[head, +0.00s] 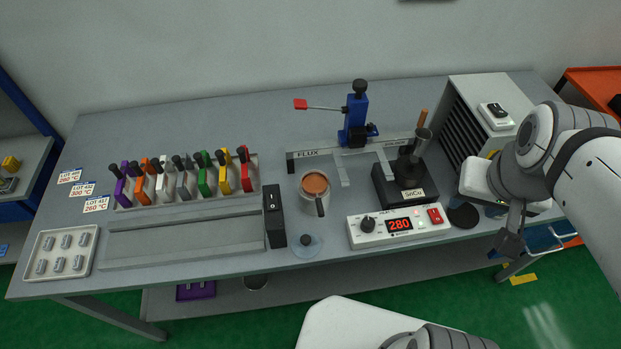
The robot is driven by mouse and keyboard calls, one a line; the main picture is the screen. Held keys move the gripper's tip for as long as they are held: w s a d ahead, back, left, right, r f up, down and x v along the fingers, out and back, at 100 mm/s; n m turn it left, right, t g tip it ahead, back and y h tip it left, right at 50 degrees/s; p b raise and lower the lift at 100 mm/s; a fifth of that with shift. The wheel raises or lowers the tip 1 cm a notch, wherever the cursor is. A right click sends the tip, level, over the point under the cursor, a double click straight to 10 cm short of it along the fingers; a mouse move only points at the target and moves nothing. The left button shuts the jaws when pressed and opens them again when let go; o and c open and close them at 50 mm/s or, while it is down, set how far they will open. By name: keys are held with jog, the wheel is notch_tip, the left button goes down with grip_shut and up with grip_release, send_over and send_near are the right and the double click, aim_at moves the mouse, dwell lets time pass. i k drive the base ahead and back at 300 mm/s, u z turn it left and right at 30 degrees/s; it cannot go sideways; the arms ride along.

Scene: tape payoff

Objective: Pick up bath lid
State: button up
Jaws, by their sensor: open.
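A round, pale blue-grey disc with a small dark knob (308,243) looks like a lid. It lies flat near the bench's front edge, left of the white control box. A plain dark disc (463,216) lies right of that box; I cannot tell which of the two is the bath lid. My gripper (508,246) hangs at the bench's right front edge, right of both discs. It is open, and I see nothing held in it.
A metal cup of brown liquid (315,184) stands behind the knobbed disc, with a black upright box (274,215) to its left. The white control box (400,226) reads 280. A blue clamp stand (356,120) is behind. A rack of coloured-handled tools (185,182) fills the left.

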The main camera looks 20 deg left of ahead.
aim_at(305, 243)
jog(key=u, duration=1.1)
jog(key=k, duration=0.45)
jog(key=u, duration=0.25)
jog(key=i, duration=0.4)
jog(key=u, duration=0.05)
